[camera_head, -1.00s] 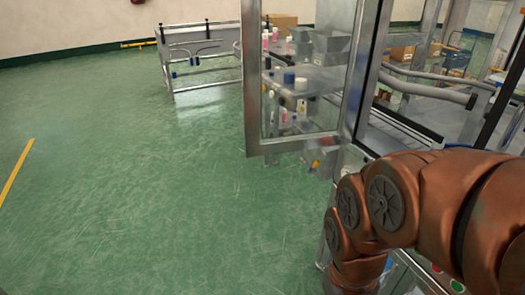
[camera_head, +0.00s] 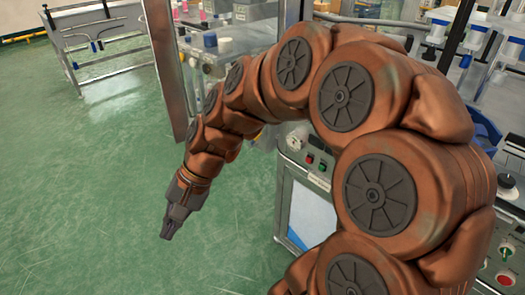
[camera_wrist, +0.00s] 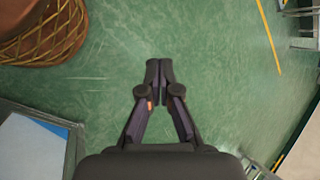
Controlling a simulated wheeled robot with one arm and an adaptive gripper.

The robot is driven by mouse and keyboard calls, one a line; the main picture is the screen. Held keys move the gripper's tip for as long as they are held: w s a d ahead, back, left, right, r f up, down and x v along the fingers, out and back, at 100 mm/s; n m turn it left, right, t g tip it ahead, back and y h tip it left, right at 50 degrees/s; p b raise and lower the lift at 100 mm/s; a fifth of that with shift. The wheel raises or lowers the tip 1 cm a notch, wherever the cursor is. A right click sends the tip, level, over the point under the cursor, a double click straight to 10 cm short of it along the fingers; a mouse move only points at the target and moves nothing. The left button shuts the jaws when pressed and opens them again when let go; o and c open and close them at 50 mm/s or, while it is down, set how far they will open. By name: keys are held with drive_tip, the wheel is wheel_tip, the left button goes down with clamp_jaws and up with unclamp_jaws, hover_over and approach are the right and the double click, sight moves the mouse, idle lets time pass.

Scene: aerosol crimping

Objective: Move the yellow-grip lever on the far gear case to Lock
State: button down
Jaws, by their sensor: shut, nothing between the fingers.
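My gripper (camera_head: 168,231) hangs low over the green floor at the left of the machine, pointing down, in the head view. In the wrist view its fingertips (camera_wrist: 159,70) meet and hold nothing, with only floor behind them. I cannot make out the yellow-grip lever or the far gear case in either view. My arm covers much of the middle and right of the head view and may hide parts of the machine.
A machine cabinet with a screen (camera_head: 308,217) and red and green buttons stands right of my gripper. A metal rack (camera_head: 98,38) is at the back left. The green floor (camera_head: 75,190) at left is clear.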

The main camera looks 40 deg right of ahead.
drive_tip(key=w+d+f+m+t+y+b, duration=0.1)
drive_tip(key=w+d+f+m+t+b, duration=0.25)
drive_tip(key=w+d+m, duration=0.5)
drive_tip(key=w+d+f+m+t+b, duration=0.2)
drive_tip(key=w+d+m+t+b, duration=0.25)
drive_tip(key=d, duration=0.65)
drive_tip(key=s+d+f+m+t+h+b, duration=0.25)
drive_tip(key=d+m, duration=0.25)
drive_tip(key=d, duration=0.5)
drive_tip(key=s+d+f+m+t+h+b, duration=0.1)
drive_tip(key=d+f+m+h, duration=0.25)
drive_tip(key=d, duration=0.55)
drive_tip(key=s+d+f+m+t+h+b, duration=0.15)
drive_tip(key=d+f+m, duration=0.35)
drive_tip(key=d, duration=0.5)
approach(257, 139)
wheel_tip(257, 139, down, 5)
drive_tip(key=w, duration=0.2)
drive_tip(key=shift+m+h, duration=0.25)
drive_tip(key=shift+m, duration=0.1)
drive_tip(key=shift+w+r+b, duration=0.15)
drive_tip(key=shift+w+r, duration=0.25)
drive_tip(key=shift+w, duration=0.3)
drive_tip(key=shift+w+r+b, duration=0.2)
drive_tip(key=shift+w+r, duration=0.25)
drive_tip(key=shift+w, duration=0.25)
drive_tip(key=shift+w+r+b, duration=0.15)
drive_tip(key=shift+w+r, duration=0.25)
drive_tip(key=shift+w, duration=0.3)
drive_tip(key=shift+r, duration=0.1)
